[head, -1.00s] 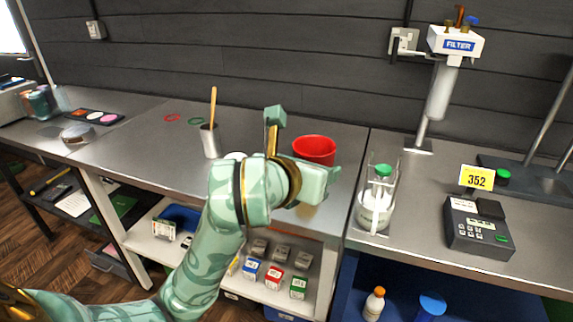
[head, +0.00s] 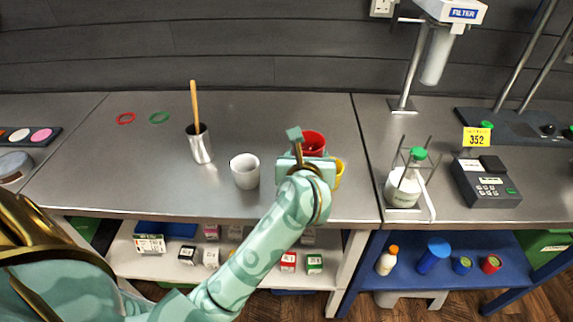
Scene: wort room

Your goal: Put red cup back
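The red cup (head: 314,138) is at the middle of the steel counter, its lower part hidden behind my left gripper (head: 306,160). The gripper is right in front of the cup, with one finger standing up at the cup's left side. The other finger is hardly visible, so I cannot tell whether the gripper holds the cup. A red ring (head: 125,118) lies flat at the back left of the counter, beside a green ring (head: 159,117). My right gripper is not in view.
A white cup (head: 245,172) stands left of the gripper, and a yellow cup (head: 339,174) is partly hidden at its right. A metal beaker (head: 200,147) holds a wooden stick. A bottle stand (head: 405,185) is on the right. The counter around the rings is clear.

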